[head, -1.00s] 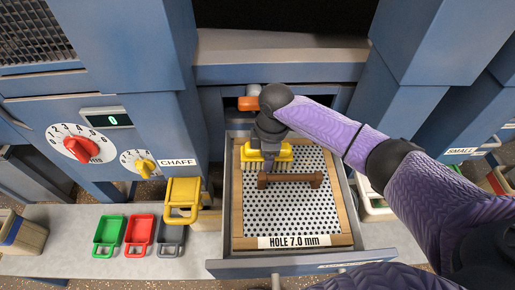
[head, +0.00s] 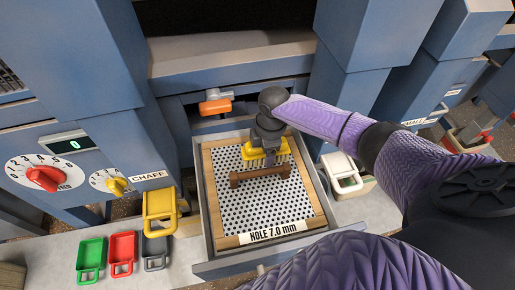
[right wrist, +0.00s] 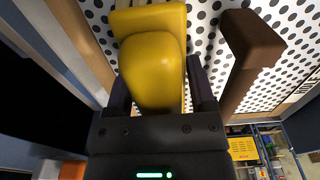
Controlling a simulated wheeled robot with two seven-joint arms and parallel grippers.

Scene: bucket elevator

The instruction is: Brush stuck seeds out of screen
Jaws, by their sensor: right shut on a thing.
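The screen (head: 245,212) is a white perforated sheet in a wooden frame labelled "HOLE 7.0 mm". It lies in an open grey drawer (head: 206,243). My right gripper (head: 267,148) is over the far part of the screen, shut on a yellow brush (head: 255,156). In the right wrist view the brush's yellow handle (right wrist: 152,70) sits between the fingers. A brown wooden bar (head: 260,176) with end posts stands on the screen just in front of the brush; it also shows in the right wrist view (right wrist: 250,45). Bristle contact and any seeds cannot be made out. My left gripper is not in view.
An orange-handled part (head: 215,106) is behind the drawer. A yellow scoop-like bin (head: 160,210) stands left of it, with green (head: 91,258), red (head: 122,250) and grey (head: 156,250) trays nearby. A white bin (head: 342,172) is at right. The near screen is clear.

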